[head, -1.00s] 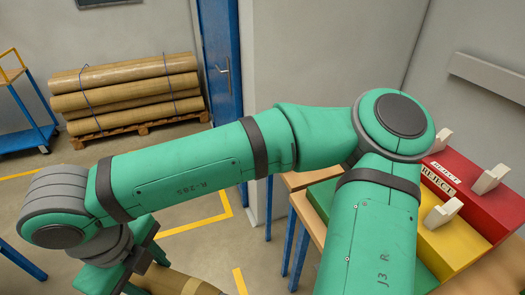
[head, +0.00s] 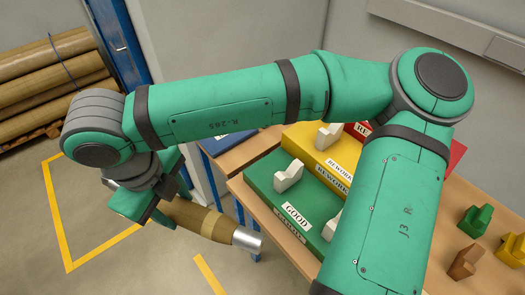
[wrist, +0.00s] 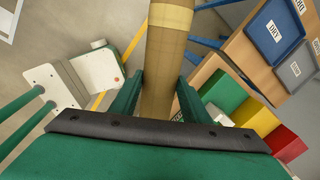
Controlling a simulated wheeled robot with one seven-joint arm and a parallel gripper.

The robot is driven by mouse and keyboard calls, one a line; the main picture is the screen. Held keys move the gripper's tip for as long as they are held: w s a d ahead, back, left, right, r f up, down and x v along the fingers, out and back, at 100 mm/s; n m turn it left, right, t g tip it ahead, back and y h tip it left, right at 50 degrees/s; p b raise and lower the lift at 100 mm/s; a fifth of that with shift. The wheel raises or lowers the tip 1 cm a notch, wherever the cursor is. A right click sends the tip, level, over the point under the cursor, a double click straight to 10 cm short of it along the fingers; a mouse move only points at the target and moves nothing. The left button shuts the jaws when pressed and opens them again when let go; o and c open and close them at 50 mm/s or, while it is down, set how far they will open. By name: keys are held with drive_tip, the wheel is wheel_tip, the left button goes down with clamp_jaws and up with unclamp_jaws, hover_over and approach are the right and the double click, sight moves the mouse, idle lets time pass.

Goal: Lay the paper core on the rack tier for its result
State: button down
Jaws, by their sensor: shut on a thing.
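The paper core, a brown tube with a lighter band and a pale grey end (head: 207,219), is held over the floor left of the table. My gripper (wrist: 160,98) is shut on it, with a finger on either side in the wrist view. The rack has three stepped tiers with white V-shaped cradles: green labelled GOOD (head: 262,182), yellow labelled REWORK (head: 305,140) and red (head: 458,152), its label partly hidden by my arm. The tiers also show at the right of the wrist view. No result reading is visible.
The wooden table (head: 480,195) bears the rack. Small green, yellow and brown blocks (head: 466,262) stand on its right. Brown rolls (head: 50,85) are stacked at the back left.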

drive_tip(key=w+d+m, duration=0.2)
drive_tip(key=d, duration=0.8)
drive_tip(key=w+d+m, duration=0.1)
drive_tip(key=w+d, duration=0.2)
drive_tip(key=d, duration=0.8)
drive_tip(key=w+d+m, duration=0.2)
drive_tip(key=w+d, duration=0.1)
drive_tip(key=d, duration=0.8)
drive_tip(key=shift+w+r+m+h, duration=0.25)
drive_tip(key=shift+r+m+h, duration=0.05)
drive_tip(key=shift+r, duration=0.1)
drive_tip(key=shift+d, duration=0.1)
drive_tip(key=shift+g, duration=0.3)
wheel_tip(320, 180, down, 8)
